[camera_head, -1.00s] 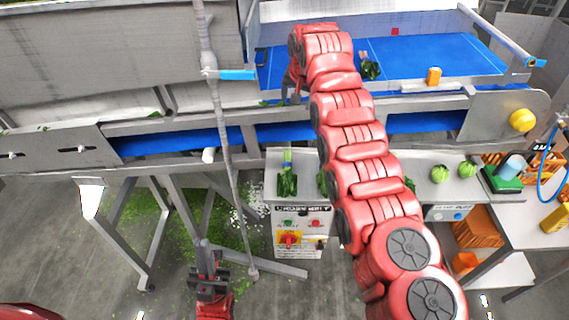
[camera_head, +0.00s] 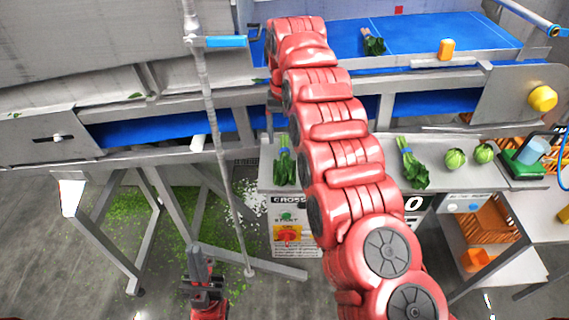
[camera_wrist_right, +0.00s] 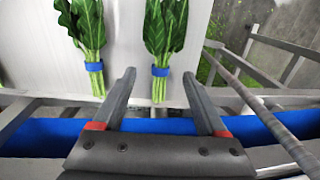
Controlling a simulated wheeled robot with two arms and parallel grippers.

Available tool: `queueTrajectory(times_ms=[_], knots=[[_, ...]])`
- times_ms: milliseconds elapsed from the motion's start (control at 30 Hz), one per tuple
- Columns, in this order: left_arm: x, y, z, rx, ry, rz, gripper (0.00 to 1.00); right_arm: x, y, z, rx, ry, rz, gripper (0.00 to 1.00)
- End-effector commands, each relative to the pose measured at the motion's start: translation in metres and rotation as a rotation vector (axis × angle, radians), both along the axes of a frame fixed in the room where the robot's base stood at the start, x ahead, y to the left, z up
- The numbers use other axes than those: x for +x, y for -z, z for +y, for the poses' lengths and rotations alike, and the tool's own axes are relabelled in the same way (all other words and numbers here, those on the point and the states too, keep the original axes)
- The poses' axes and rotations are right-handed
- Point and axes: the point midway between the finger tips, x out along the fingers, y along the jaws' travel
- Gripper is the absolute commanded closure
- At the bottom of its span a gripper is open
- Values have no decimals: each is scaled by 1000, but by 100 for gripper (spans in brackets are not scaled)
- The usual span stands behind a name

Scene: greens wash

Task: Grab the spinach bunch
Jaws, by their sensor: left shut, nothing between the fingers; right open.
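A leafy green spinach bunch (camera_head: 284,168) with a blue band lies on the white counter in the head view. It also shows in the right wrist view (camera_wrist_right: 164,32), its banded stems pointing between the fingertips. My right gripper (camera_wrist_right: 160,80) is open, with nothing gripped; in the head view its dark end (camera_head: 270,125) is just left of the bunch's stem end. A second banded bunch (camera_wrist_right: 88,40) lies beside it in the wrist view, apparently hidden behind my arm in the head view. My left gripper (camera_head: 203,278) is shut and empty, low over the floor.
Another banded bunch (camera_head: 412,165) and two round green heads (camera_head: 455,158) lie further right on the counter (camera_head: 436,143). A blue conveyor (camera_head: 440,45) with a leafy bunch (camera_head: 373,42) runs behind. A grey pole (camera_head: 215,140) stands left of my right gripper.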

Motion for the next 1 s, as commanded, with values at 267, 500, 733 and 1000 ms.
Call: queueTrajectory(times_ms=[267, 500, 733, 1000], knots=[[0, -8, 0, 0, 0, -1, 100, -1, 12, 0, 1, -3, 0, 25], [0, -29, 0, 0, 0, -1, 100, 5, 27, 1, -1, -1, -2, 25], [0, -49, 0, 0, 0, -1, 100, 6, 58, 2, 0, -4, 0, 25], [0, -46, 0, 0, 0, -1, 100, 7, 64, 2, 2, -3, -4, 30]])
